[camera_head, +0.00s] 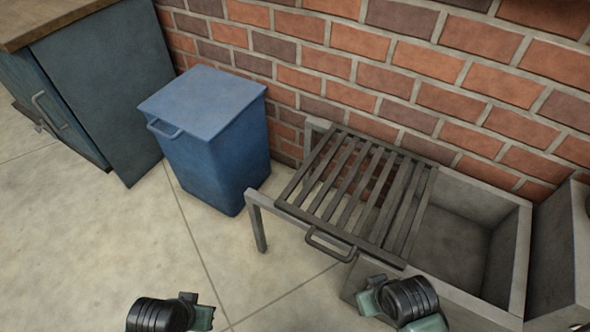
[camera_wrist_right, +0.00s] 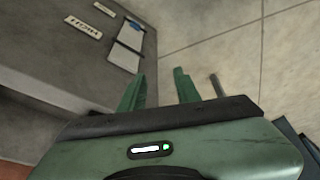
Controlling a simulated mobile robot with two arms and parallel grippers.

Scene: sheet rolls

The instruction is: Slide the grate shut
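The dark slatted grate (camera_head: 350,190) lies on a grey frame and reaches over the left part of a grey trough (camera_head: 515,262). The right part of the trough is uncovered. A dark bar handle (camera_head: 328,245) sticks out from the grate's front edge. My right gripper (camera_head: 366,299) is in front of the trough, below and right of the handle, apart from it. In the right wrist view its two green fingers (camera_wrist_right: 160,75) are spread with nothing between them. My left gripper (camera_head: 202,315) is low at the bottom edge, away from the grate; its fingers are mostly hidden.
A blue bin (camera_head: 210,150) with a handle stands left of the frame. A dark cabinet (camera_head: 105,90) with a wooden top is at the far left. A brick wall (camera_head: 430,95) closes the back. A grey block (camera_head: 555,255) stands right of the trough. The floor (camera_head: 120,235) in front is clear.

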